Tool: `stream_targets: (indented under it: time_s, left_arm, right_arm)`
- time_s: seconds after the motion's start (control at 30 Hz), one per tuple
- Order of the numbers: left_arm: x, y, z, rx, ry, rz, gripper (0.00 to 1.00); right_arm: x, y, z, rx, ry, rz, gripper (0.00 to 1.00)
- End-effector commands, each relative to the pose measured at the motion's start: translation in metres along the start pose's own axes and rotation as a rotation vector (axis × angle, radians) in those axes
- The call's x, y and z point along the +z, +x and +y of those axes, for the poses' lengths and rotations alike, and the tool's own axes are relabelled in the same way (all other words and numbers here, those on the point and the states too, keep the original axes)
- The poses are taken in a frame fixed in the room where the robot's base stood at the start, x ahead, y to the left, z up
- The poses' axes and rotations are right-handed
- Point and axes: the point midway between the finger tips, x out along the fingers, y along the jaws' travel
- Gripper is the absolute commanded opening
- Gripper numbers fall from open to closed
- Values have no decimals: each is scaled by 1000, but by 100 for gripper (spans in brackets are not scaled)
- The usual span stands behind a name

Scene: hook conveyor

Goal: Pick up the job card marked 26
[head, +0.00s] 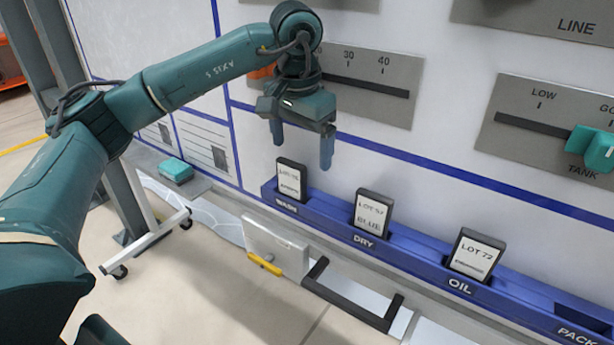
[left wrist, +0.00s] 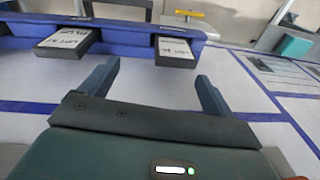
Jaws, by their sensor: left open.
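The leftmost job card (head: 290,180) stands in the WASH slot of the blue rack (head: 405,232); its small print looks like LOT 26 but is blurred. It also shows in the left wrist view (left wrist: 174,52), upside down. A second card (head: 371,214) stands in the DRY slot, seemingly LOT 57, and shows in the left wrist view (left wrist: 68,42). A card reading LOT 72 (head: 475,255) stands in the OIL slot. My left gripper (head: 302,148) is open and empty, fingers pointing down, just above the WASH card and apart from it. My right gripper is out of view.
The PACK slot (head: 583,318) at the right looks empty. Slider panels (head: 365,85) are on the white wall above the rack, one with a teal knob (head: 592,148). Below are a black handle (head: 345,295) and a yellow handle (head: 264,264). A teal box (head: 175,171) lies at left.

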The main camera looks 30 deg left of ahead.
Motion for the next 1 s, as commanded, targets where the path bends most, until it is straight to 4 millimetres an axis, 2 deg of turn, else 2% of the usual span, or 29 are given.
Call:
stream_targets:
  time_s: [0.1,0.37,0.6,0.9,1.0]
  left_arm:
    - [6,3,-16,-68,35,-16,89]
    - [5,30,-19,-71,40,-20,89]
    - [4,65,-24,-70,38,-19,89]
    - [4,71,-24,-69,39,-15,89]
    - [4,71,-23,-68,39,-15,82]
  right_arm:
    - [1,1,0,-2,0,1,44]
    - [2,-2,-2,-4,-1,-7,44]
    - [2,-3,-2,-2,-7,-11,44]
    - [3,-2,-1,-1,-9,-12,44]
    - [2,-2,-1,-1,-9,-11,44]
